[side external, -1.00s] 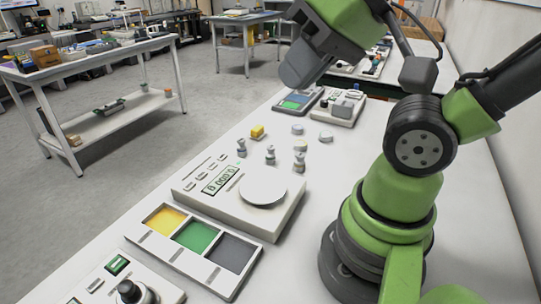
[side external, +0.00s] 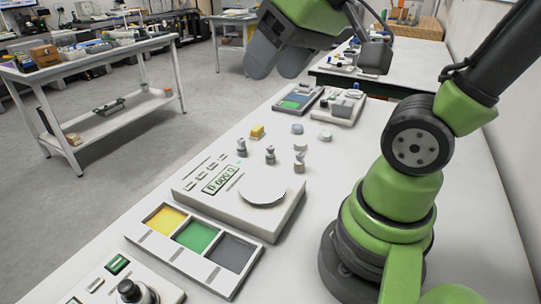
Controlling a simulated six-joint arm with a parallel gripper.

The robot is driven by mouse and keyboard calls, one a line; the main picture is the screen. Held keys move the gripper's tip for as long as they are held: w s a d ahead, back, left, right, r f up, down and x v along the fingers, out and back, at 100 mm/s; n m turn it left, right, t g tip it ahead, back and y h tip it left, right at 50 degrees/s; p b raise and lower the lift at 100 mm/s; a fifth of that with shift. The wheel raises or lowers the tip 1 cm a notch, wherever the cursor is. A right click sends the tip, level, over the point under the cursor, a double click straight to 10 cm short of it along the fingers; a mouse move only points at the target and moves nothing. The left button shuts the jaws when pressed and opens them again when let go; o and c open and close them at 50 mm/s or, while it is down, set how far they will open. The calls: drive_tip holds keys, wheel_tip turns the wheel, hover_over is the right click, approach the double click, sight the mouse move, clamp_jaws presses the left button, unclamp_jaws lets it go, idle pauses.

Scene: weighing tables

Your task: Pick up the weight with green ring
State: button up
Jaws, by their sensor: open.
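Several small grey weights stand behind the scale on the white table: a knobbed one at left (side external: 241,147), one in the middle (side external: 270,155) and one at right (side external: 299,161). A green ring cannot be made out on any of them at this size. My gripper (side external: 276,70) is open and empty, high above the table and beyond the weights toward the back. Its two dark fingers are apart and touch nothing.
A scale with a round pan (side external: 262,190) stands in front of the weights. A tray with yellow, green and grey compartments (side external: 165,244) lies nearer. Devices (side external: 345,105) stand farther back.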

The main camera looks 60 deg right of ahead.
drive_tip(key=w+d+f+n+g+h, duration=0.1)
drive_tip(key=w+d+f+n+g, duration=0.1)
drive_tip(key=w+d+f, duration=0.4)
drive_tip(key=n+g, duration=0.3)
hover_over(271, 146)
drive_tip(key=f, duration=0.9)
drive_tip(key=s+f, duration=0.1)
drive_tip(key=f, duration=0.4)
drive_tip(key=shift+a+f, duration=0.15)
drive_tip(key=shift+f, duration=0.15)
drive_tip(key=f, duration=0.4)
drive_tip(key=shift+w+f, duration=0.4)
drive_tip(key=shift+f, duration=1.3)
drive_tip(key=shift+w+f, duration=0.2)
drive_tip(key=shift+f, duration=1.25)
clamp_jaws()
drive_tip(key=shift+r, duration=0.15)
